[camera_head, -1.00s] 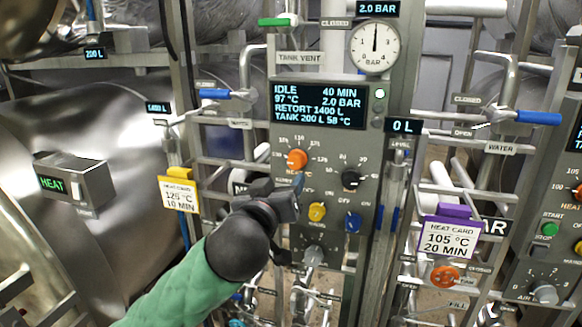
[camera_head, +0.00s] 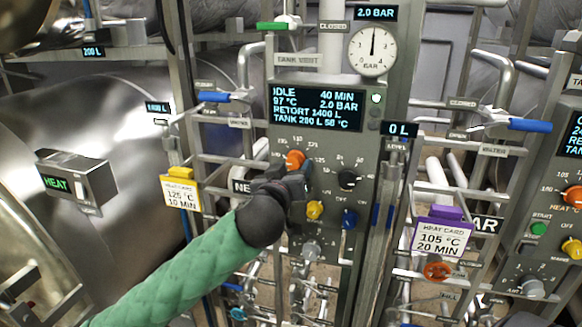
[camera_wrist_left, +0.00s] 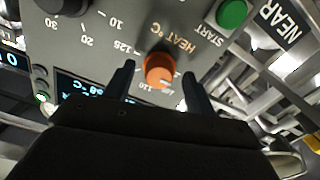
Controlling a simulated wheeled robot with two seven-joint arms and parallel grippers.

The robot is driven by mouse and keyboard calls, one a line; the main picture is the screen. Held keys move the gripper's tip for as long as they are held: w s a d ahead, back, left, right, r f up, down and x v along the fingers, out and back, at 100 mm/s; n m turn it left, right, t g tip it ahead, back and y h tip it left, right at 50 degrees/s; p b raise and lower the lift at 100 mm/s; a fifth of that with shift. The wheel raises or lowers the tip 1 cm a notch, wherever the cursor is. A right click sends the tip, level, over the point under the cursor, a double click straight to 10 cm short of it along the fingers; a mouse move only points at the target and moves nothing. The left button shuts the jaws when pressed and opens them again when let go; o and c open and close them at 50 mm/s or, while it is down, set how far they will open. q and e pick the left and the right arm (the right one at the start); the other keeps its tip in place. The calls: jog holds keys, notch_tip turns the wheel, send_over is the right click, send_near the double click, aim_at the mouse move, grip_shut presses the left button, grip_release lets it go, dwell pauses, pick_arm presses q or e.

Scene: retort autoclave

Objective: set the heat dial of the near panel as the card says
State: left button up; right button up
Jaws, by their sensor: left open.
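The near panel (camera_head: 330,150) stands in the middle of the head view. Its orange heat dial (camera_head: 295,159) is partly covered by my left gripper (camera_head: 292,178). In the left wrist view the heat dial (camera_wrist_left: 159,69) sits between the two fingers of my left gripper (camera_wrist_left: 157,72), which is open. A gap shows on each side of the dial. I cannot read its setting. A yellow-topped heat card (camera_head: 180,190) to the left of the panel reads 125 °C, 10 MIN. A purple-topped heat card (camera_head: 438,237) to the right reads 105 °C, 20 MIN. My right gripper is out of view.
The panel screen (camera_head: 317,106) reads IDLE, 40 MIN, 97 °C. A black dial (camera_head: 347,179), a yellow knob (camera_head: 314,210) and a blue knob (camera_head: 349,219) are close to the gripper. In the wrist view a green START button (camera_wrist_left: 232,13) and a NEAR sign (camera_wrist_left: 279,22) show.

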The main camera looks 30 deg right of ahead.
pick_arm(q)
jog(key=c, duration=1)
jog(key=shift+o, duration=0.2)
jog(key=shift+f, duration=0.1)
